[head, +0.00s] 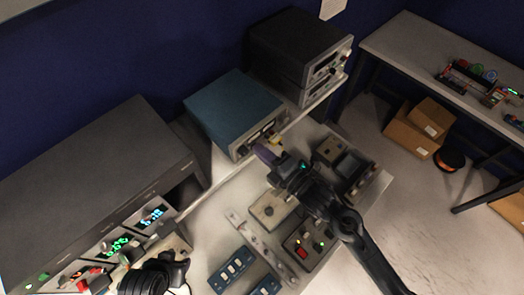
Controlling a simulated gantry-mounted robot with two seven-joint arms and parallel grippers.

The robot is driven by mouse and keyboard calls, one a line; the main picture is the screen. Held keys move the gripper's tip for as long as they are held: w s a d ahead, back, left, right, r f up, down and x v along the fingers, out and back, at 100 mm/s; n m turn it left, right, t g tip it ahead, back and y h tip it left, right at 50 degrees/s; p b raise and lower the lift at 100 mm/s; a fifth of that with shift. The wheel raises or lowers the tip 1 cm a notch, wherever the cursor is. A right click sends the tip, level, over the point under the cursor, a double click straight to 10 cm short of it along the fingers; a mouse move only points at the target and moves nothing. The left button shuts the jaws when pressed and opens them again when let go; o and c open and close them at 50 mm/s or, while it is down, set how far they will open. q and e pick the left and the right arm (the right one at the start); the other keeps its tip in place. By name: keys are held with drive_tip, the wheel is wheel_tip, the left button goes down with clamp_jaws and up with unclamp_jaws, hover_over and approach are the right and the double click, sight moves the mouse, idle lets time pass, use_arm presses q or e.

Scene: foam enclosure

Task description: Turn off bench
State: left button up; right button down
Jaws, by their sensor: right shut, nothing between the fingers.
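The bench holds several powered instruments. A long grey instrument (95,190) at the left has lit green and cyan digit displays on its front. A blue instrument (235,108) stands mid-bench, with knobs on its front panel. A small control box (305,247) on the bench shows a red button and small green lights. My right gripper (270,152) is shut and empty, close to the blue instrument's front panel; I cannot tell whether it touches. A black part of my left arm (155,276) shows at the bottom left, before the grey instrument; its fingers cannot be made out.
Black stacked instruments (300,50) stand at the back. Blue switch strips (232,268) and small boxes, one beige (272,208), lie around my right arm.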

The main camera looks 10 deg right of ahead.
drive_tip(key=b+v, duration=0.2)
drive_tip(key=v, duration=0.8)
drive_tip(key=shift+s+d, duration=0.2)
drive_tip(key=shift+s, duration=0.15)
